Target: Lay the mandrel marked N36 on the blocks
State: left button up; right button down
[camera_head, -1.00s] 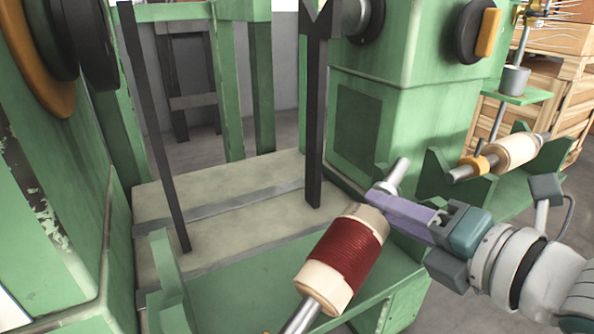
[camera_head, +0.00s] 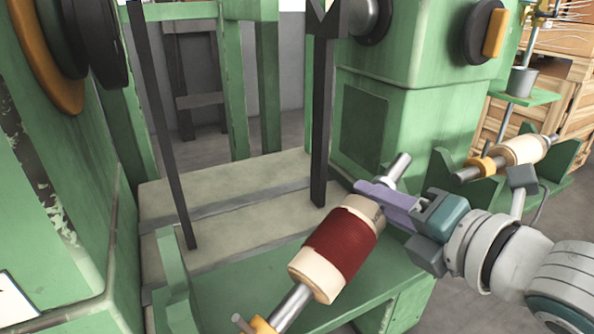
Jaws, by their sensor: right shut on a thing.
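A mandrel (camera_head: 342,242) with a dark red winding between cream ends lies slantwise over the front green shelf. Its steel shaft sticks out at both ends. An orange collar (camera_head: 263,326) shows at its lower left end, cut by the picture's bottom edge. No N36 mark can be read on it. My right gripper (camera_head: 388,207) is shut on the shaft at the mandrel's upper right end. A green upright block (camera_head: 173,270) stands at the front left of the machine, apart from the mandrel. My left gripper is not in view.
A second mandrel (camera_head: 526,150), cream with an orange collar, rests on green notched blocks (camera_head: 452,160) at the right. Two dark upright bars (camera_head: 163,120) (camera_head: 320,120) stand over the pale bed (camera_head: 265,180). A green machine housing (camera_head: 385,110) rises behind my right gripper.

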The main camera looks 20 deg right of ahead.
jog(key=shift+w+f, duration=0.2)
jog(key=shift+f, duration=0.05)
jog(key=shift+d+f, duration=0.1)
jog(key=shift+f, duration=0.3)
jog(key=c, duration=1)
grip_release()
jog(key=o, duration=0.4)
jog(key=shift+w+r, duration=0.1)
jog(key=shift+r, duration=0.1)
jog(key=shift+o, duration=0.2)
jog(key=shift+r, duration=0.1)
